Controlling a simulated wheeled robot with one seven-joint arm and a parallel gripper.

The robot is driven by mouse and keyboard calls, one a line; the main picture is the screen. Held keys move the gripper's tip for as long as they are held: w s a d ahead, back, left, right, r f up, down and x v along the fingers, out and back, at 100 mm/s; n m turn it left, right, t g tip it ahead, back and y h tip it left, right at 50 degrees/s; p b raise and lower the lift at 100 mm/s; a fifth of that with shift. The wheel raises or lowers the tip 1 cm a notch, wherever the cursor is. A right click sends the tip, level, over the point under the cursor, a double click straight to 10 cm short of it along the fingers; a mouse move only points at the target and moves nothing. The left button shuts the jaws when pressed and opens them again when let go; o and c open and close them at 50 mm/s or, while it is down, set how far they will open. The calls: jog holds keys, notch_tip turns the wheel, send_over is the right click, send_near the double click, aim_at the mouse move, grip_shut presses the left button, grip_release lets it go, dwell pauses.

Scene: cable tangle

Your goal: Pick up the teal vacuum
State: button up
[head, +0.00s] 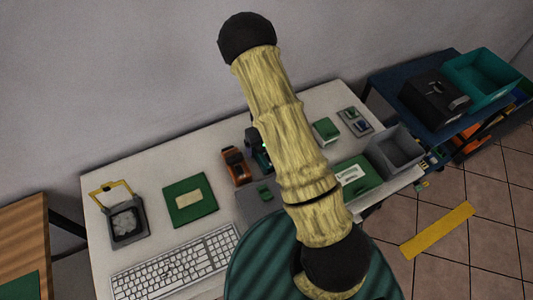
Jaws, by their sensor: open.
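A small dark object with teal parts (262,158) stands on the white table, partly hidden behind my arm. It may be the teal vacuum, but too little of it shows to be sure. My arm crosses the middle of the head view from the lower right to a black joint at the top. I cannot make out my gripper anywhere in this view, so its place relative to the object does not show.
An orange and dark tool (236,166) stands just left of the dark-and-teal object. The white table (152,236) also bears a keyboard (178,265), a green board (190,212) and a grey bin (398,152). A teal crate (480,80) sits on a blue cart at right.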

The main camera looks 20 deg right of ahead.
jog(key=shift+f, duration=0.1)
jog(key=shift+d+f+p, duration=0.2)
jog(key=shift+f+p, duration=0.3)
jog(key=shift+f, duration=0.15)
jog(key=shift+w+d+f+p, duration=0.15)
jog(key=shift+f+p, duration=0.35)
jog(key=shift+f, duration=1.35)
jog(key=shift+c, duration=0.4)
jog(key=c, duration=1.2)
jog(key=shift+r, duration=0.1)
notch_tip(320, 180, up, 10)
jog(key=shift+f+b, duration=0.1)
jog(key=shift+b, duration=0.9)
